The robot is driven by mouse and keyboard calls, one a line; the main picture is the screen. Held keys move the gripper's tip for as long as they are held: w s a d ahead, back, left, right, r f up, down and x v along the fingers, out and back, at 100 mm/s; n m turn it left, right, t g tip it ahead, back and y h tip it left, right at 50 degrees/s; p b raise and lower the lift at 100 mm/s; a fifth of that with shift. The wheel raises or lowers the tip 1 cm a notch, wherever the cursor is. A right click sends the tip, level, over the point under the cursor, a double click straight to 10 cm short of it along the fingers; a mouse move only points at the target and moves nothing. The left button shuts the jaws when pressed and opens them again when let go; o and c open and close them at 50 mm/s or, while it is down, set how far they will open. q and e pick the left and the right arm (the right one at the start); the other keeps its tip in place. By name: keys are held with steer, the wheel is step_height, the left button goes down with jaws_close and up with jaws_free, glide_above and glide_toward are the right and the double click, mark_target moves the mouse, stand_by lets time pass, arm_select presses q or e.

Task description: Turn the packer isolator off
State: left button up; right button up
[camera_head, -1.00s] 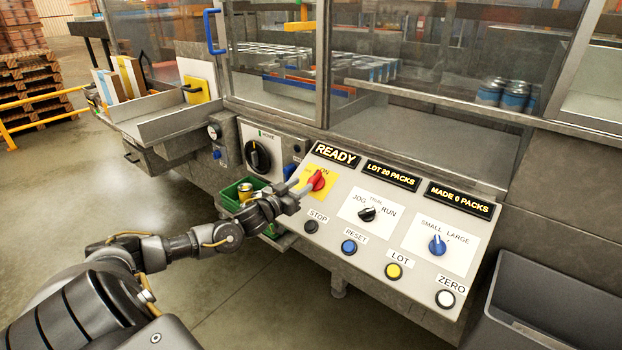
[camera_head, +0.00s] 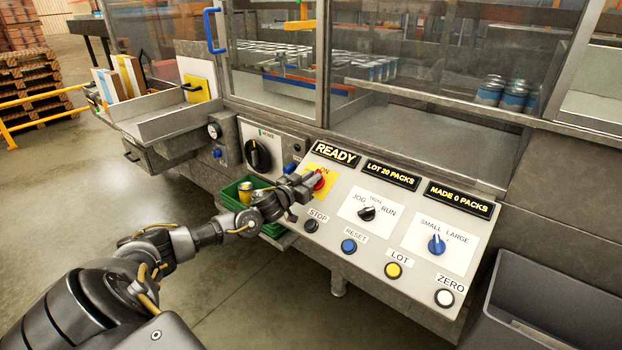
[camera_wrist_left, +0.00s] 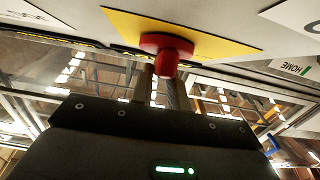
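My left gripper (camera_head: 305,184) is right at the knob, coming from the left and partly covering the plate. In the left wrist view the red knob (camera_wrist_left: 166,58) stands at the tips of my two fingers (camera_wrist_left: 160,88). A narrow gap shows between the fingers; whether they grip the knob is unclear. The knob's exact angle is partly hidden. My right gripper is not in view.
The panel also holds a JOG/RUN selector (camera_head: 367,213), a blue size selector (camera_head: 437,245) and several push buttons. The READY display (camera_head: 336,154) is lit. A black rotary switch (camera_head: 257,155) and a green bin (camera_head: 233,194) are left of the panel.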

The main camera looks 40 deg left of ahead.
arm_select(q)
jaws_close()
